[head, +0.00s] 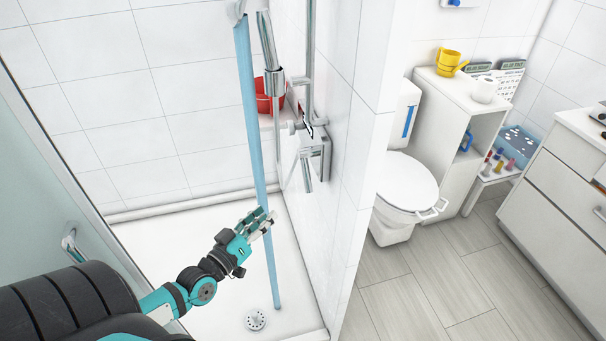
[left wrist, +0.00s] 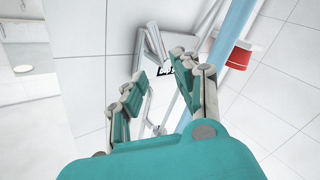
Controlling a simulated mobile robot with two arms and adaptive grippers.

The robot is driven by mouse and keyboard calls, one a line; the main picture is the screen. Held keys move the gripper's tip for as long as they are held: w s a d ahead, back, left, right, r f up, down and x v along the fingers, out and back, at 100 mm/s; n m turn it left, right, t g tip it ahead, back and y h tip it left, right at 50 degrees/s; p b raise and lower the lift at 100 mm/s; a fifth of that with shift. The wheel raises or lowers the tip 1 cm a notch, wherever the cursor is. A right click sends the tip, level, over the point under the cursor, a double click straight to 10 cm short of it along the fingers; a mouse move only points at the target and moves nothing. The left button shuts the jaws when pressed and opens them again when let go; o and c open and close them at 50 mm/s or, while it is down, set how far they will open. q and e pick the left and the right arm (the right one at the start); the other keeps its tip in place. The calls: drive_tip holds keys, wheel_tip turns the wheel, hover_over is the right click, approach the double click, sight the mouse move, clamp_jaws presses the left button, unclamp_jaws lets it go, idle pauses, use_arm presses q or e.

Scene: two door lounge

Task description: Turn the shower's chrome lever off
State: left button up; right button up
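The chrome lever (head: 307,174) points down from the chrome shower mixer (head: 323,150) on the white tiled wall. A solid blue water stream (head: 249,112) runs from the shower head to the shower floor; it also shows in the left wrist view (left wrist: 236,28). My left gripper (head: 262,222) is below and left of the lever in the head view, apart from it and overlapping the stream in the picture. In the left wrist view its fingers (left wrist: 158,92) are spread and empty, with chrome fittings beyond them (left wrist: 156,44). My right gripper is not in view.
A red bucket (head: 270,95) stands on a ledge behind the stream. A hose and vertical rail (head: 308,60) are close to the mixer. The wall's end (head: 362,180) separates the shower from the toilet (head: 405,185). The shower floor (head: 235,245) is clear around the drain (head: 257,320).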

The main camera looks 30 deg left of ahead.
sight(309, 172)
use_arm(q)
drive_tip(key=w, duration=0.5)
drive_tip(key=w+p, duration=0.1)
drive_tip(key=w, duration=1.1)
drive_tip(key=shift+d, duration=0.35)
drive_tip(key=shift+r, duration=0.1)
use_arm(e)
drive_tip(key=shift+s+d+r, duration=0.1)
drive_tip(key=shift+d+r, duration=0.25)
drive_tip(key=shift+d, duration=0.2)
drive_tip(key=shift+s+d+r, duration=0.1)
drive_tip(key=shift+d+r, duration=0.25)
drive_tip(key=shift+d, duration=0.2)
use_arm(q)
clamp_jaws()
